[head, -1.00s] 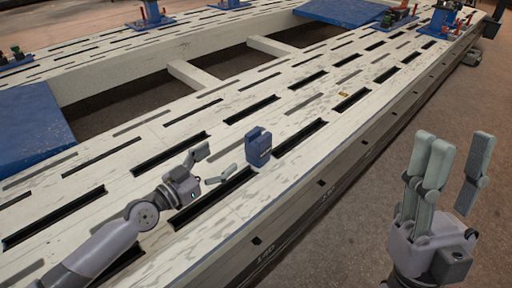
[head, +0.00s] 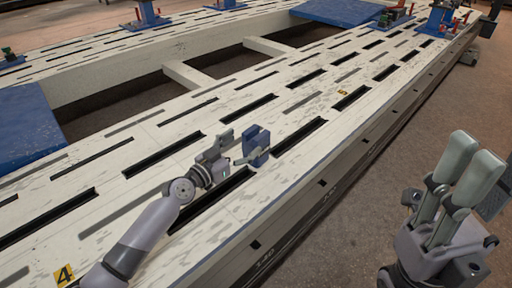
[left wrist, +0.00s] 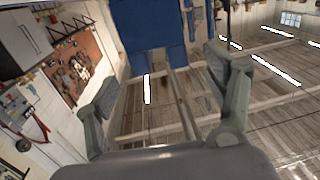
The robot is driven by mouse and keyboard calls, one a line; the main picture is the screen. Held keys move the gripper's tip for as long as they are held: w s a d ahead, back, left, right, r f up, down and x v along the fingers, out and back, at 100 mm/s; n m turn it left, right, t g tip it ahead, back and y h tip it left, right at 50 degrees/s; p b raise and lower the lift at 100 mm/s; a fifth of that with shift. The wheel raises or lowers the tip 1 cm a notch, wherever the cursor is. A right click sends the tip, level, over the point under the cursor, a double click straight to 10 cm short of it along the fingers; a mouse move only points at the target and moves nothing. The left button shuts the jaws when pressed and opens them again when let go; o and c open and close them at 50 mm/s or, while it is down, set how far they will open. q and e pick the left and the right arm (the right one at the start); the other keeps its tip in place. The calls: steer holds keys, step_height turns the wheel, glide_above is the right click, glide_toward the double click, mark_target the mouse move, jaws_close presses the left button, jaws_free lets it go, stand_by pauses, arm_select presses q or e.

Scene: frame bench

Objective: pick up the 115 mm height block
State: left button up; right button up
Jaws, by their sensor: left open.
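The blue height block (head: 250,150) stands upright on the pale slotted bench, between two dark slots near its front edge. My left gripper (head: 236,147) is open and reaches in from the left, with its fingers right at the block's left side. In the left wrist view the blue block (left wrist: 148,36) fills the top middle, ahead of and between the spread fingers (left wrist: 166,90). I cannot tell whether a finger touches it. My right gripper (head: 470,178) hangs over the floor at the right, away from the bench, open and empty.
The slotted bench (head: 100,200) runs to the far right, with a yellow number label (head: 64,275) near my left arm. Blue plates (head: 30,125) lie at the left and far back. Blue clamp stands (head: 147,14) are at the far side. Bench around the block is clear.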

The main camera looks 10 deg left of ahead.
mark_target(256, 133)
arm_select(q)
steer(key=b+x, duration=0.1)
steer(key=x, duration=0.5)
steer(key=shift+w+d, duration=0.15)
steer(key=shift+w, duration=0.1)
jaws_close()
stand_by(0.8)
steer(key=shift+r, duration=0.2)
